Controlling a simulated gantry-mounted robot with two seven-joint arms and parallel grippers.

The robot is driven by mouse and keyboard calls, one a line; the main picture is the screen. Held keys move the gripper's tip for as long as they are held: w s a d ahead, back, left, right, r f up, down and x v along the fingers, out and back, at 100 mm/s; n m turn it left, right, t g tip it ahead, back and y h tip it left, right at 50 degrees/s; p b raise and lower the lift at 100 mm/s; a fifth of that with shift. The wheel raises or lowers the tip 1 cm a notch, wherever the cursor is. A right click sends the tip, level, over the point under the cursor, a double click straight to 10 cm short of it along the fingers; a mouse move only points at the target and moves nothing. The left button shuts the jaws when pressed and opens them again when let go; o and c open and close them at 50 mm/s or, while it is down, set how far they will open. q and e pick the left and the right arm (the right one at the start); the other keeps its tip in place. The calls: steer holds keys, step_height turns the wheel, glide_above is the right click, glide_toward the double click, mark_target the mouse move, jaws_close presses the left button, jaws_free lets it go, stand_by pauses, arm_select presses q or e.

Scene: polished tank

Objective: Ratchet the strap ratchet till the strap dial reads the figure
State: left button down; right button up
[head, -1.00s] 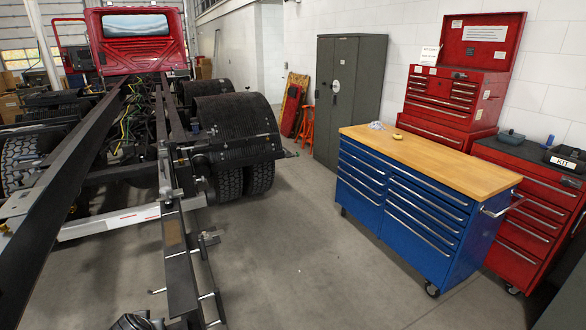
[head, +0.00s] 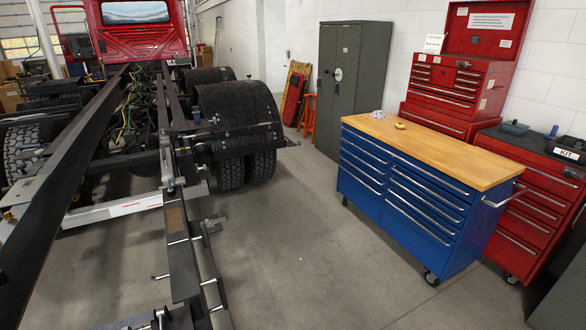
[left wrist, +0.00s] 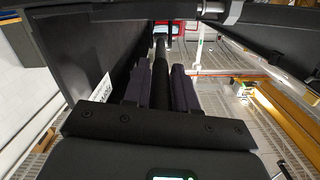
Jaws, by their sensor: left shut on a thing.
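In the left wrist view, my left gripper (left wrist: 160,82) has its two dark fingers closed on either side of a dark round bar (left wrist: 161,58). The bar runs away from the gripper between the fingers. I cannot tell whether it is the strap ratchet's handle. No strap dial or figure can be made out in either view. My right gripper is not in view.
A dark truck frame (head: 62,172) with wheels (head: 262,165) fills the left of the head view, below a red cab (head: 140,38). A blue cabinet (head: 400,205) with a wooden top and red tool chests (head: 545,195) stand right. The grey floor (head: 300,260) between is clear.

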arm_select(q)
steer(key=shift+f, duration=0.1)
steer(key=c, duration=1.2)
jaws_free()
steer(key=o, duration=0.3)
steer(key=shift+w, duration=0.15)
steer(key=shift+s+d+r+p, duration=0.3)
steer(key=shift+s+r+p, duration=0.05)
steer(key=shift+s+p, duration=0.35)
steer(key=shift+p+v, duration=1.1)
steer(key=shift+v, duration=0.6)
steer(key=shift+p+v, duration=0.55)
steer(key=shift+v, duration=0.5)
